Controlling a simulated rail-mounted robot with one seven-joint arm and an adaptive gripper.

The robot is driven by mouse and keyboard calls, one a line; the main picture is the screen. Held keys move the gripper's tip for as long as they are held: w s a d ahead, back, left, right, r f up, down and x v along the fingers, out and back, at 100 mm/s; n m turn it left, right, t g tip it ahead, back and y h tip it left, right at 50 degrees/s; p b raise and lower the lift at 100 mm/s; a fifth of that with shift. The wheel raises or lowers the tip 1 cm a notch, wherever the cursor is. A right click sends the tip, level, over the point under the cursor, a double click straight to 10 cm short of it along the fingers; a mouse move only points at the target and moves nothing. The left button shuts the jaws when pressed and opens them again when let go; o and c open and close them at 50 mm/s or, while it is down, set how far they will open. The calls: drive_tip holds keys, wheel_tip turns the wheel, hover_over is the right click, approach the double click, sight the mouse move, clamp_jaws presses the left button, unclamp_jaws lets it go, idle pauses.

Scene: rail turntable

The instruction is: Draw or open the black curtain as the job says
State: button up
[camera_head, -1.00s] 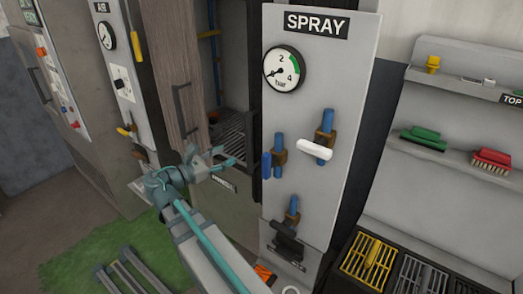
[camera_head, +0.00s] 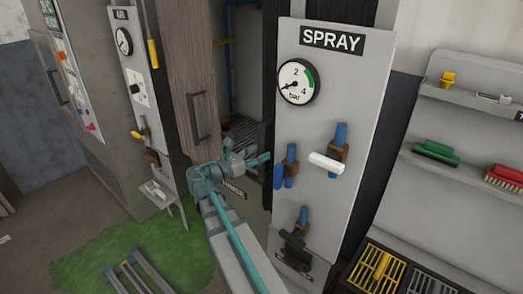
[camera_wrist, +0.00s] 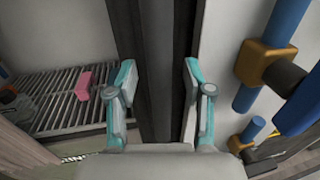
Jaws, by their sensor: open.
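The black curtain (camera_wrist: 150,60) shows in the wrist view as a narrow, dark, upright folded strip at the right side of the booth opening. In the head view it is a dark strip (camera_head: 269,85) beside the SPRAY panel, partly hidden lower down by my gripper. My gripper (camera_head: 262,160) is at the opening's right edge, low beside the panel. In the wrist view my gripper (camera_wrist: 159,72) is open, with one teal-tipped finger on each side of the strip. I cannot tell whether the fingers touch it.
The SPRAY panel (camera_head: 330,100), with blue-handled valves (camera_head: 290,165) and a white lever (camera_head: 325,162), stands close on the right. A wooden door (camera_head: 187,80) is left of the opening. Inside, a pink block (camera_wrist: 84,86) lies on a slatted rack (camera_wrist: 55,112).

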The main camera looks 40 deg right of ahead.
drive_tip(key=shift+d, duration=0.85)
drive_tip(key=shift+c, duration=0.2)
clamp_jaws()
